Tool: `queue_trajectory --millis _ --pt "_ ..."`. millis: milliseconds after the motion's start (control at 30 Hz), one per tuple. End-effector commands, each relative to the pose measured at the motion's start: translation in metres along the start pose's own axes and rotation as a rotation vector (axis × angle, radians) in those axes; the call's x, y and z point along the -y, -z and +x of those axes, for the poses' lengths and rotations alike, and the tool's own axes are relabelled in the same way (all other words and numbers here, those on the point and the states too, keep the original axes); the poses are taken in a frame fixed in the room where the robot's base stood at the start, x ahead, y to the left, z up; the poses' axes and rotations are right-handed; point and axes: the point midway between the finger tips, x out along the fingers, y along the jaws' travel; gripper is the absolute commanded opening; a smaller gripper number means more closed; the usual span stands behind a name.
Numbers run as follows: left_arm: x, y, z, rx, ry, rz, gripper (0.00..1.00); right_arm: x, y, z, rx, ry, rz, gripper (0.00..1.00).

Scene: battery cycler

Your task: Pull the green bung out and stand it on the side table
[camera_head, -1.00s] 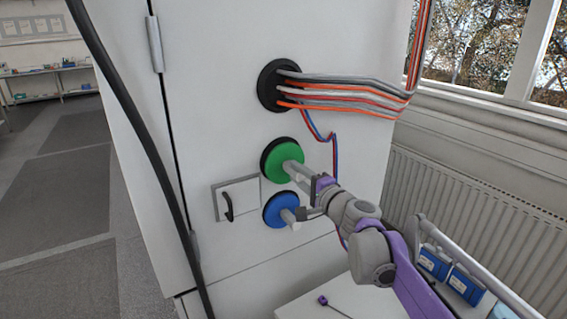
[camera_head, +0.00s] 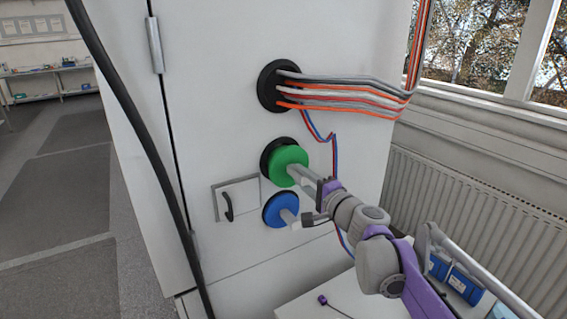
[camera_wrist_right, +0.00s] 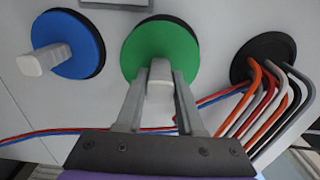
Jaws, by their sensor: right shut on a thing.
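The green bung (camera_head: 286,163) is a round green disc with a grey handle, at the upper of two ports below the cable entry on the white cabinet. My right gripper (camera_head: 304,174) is shut on its handle. The disc stands a little off its black ring, which shows behind it at the upper left. In the right wrist view, the fingers (camera_wrist_right: 159,92) close on both sides of the pale handle of the green bung (camera_wrist_right: 150,45). The side table (camera_head: 300,302) shows as a white top at the bottom, partly hidden by my arm. My left gripper is out of view.
A blue bung (camera_head: 279,211) sits just below, close to my gripper. Cables (camera_head: 345,90) leave a black grommet (camera_head: 270,86) above. A purple-ended item (camera_head: 323,300) lies on the table. Blue boxes (camera_head: 462,281) stand at the right, near a radiator (camera_head: 480,215).

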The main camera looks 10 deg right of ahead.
Motion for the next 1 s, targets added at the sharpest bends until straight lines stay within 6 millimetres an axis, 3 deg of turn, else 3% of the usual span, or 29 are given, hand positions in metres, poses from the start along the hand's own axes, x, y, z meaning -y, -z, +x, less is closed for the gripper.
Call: queue_trajectory --millis 1000 --pt "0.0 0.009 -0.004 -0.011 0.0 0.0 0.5 0.003 0.0 -0.037 0.001 0.002 0.001 0.0"
